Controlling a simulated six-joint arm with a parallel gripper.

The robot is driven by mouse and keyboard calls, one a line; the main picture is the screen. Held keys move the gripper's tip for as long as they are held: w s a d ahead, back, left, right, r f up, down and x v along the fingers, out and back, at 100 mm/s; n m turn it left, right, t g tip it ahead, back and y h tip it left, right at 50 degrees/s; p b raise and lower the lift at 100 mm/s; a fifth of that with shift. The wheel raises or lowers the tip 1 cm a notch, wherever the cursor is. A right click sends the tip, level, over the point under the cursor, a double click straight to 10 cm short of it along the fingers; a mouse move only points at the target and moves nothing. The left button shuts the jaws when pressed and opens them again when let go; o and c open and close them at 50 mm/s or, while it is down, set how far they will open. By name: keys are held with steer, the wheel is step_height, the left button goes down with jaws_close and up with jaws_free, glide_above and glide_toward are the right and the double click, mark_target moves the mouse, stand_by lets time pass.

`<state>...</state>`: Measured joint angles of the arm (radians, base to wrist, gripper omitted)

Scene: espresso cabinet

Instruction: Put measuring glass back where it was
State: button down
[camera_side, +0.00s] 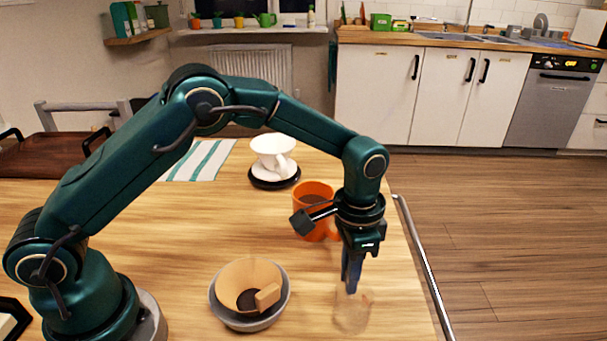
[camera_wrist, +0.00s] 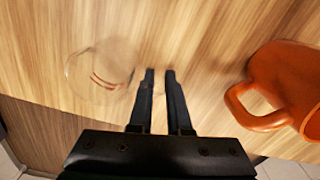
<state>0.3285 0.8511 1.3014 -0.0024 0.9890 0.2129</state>
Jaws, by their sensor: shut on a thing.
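The clear measuring glass (camera_side: 352,314) is at the front right of the wooden table in the side view, right below my gripper (camera_side: 351,288). It looks upright, on or just above the wood; I cannot tell which. In the wrist view the glass (camera_wrist: 98,75) lies left of my gripper (camera_wrist: 160,74), with reddish marks on it. My two dark fingers are close together, shut on a faint clear part at the glass's right side, perhaps its handle. The transparency makes the exact contact hard to see.
An orange mug (camera_side: 313,198) stands behind my gripper; in the wrist view the mug (camera_wrist: 292,85) is on the right. A grey bowl (camera_side: 225,315) with a paper filter sits to the left. A white dripper (camera_side: 273,150) stands farther back. The table's right edge has a metal rail (camera_side: 423,262).

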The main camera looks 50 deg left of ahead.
steer(key=c, duration=0.9)
jaws_free()
steer(key=shift+o, duration=0.2)
step_height(320, 180, up, 11)
steer(key=shift+r, duration=0.1)
steer(key=s+a+r+n+t, duration=0.3)
steer(key=s+a+r, duration=0.5)
steer(key=s+a+f+n+t, duration=0.2)
steer(key=s+a+f+n, duration=0.1)
steer(key=s, duration=0.6)
steer(key=shift+a+f+t, duration=0.25)
steer(key=shift+f+t, duration=0.05)
steer(key=shift+f, duration=0.25)
